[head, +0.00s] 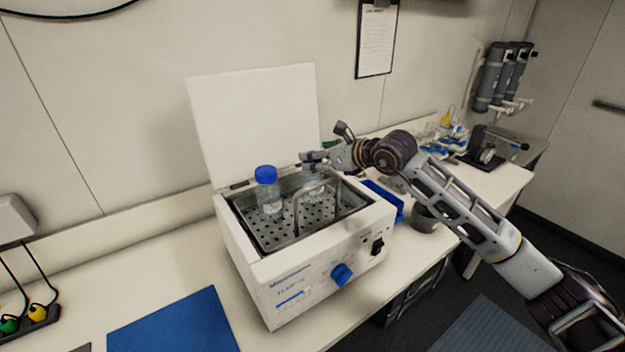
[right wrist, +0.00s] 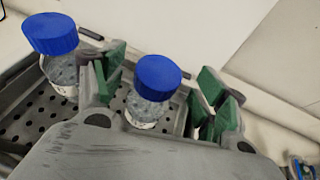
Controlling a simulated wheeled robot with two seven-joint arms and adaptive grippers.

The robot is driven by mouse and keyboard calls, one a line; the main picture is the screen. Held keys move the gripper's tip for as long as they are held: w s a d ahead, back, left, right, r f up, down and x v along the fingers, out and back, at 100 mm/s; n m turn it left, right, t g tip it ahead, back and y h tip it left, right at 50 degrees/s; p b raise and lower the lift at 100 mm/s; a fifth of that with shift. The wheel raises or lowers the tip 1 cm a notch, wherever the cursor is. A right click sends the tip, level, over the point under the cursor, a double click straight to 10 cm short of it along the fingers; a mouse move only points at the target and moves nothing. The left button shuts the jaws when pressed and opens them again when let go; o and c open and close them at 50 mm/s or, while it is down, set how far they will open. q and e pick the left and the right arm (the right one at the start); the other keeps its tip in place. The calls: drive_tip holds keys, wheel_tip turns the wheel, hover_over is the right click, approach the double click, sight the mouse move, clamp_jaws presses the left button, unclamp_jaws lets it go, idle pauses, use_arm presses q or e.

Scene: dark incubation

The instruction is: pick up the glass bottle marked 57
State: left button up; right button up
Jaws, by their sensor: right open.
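Two clear glass bottles with blue caps stand in the open water bath. One bottle (head: 269,207) is at the left of the bath; in the right wrist view this left bottle (right wrist: 62,72) is at the upper left. The other bottle (head: 314,188) is farther right, partly hidden by my right gripper (head: 316,157); in the right wrist view this right bottle (right wrist: 146,109) is between the fingers. My right gripper (right wrist: 160,80) is open, its green-padded fingers either side of that bottle, with gaps showing. The numbers on both labels are too small to read. My left gripper is out of view.
The white bath (head: 300,272) has a raised lid (head: 255,115) behind, a perforated tray and metal bars inside. A blue mat (head: 172,322) lies at front left. A grey container (head: 424,220) stands right of the bath.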

drive_tip(key=shift+x, duration=0.9)
drive_tip(key=shift+w+a+f, duration=0.15)
drive_tip(key=shift+w+a, duration=0.1)
drive_tip(key=shift+a, duration=0.05)
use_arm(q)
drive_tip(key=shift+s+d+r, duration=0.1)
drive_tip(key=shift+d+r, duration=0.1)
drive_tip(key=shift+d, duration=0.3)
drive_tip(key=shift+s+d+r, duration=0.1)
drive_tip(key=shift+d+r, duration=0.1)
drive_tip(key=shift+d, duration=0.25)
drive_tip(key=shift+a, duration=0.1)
use_arm(e)
drive_tip(key=shift+c, duration=0.5)
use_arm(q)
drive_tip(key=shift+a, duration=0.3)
use_arm(e)
clamp_jaws()
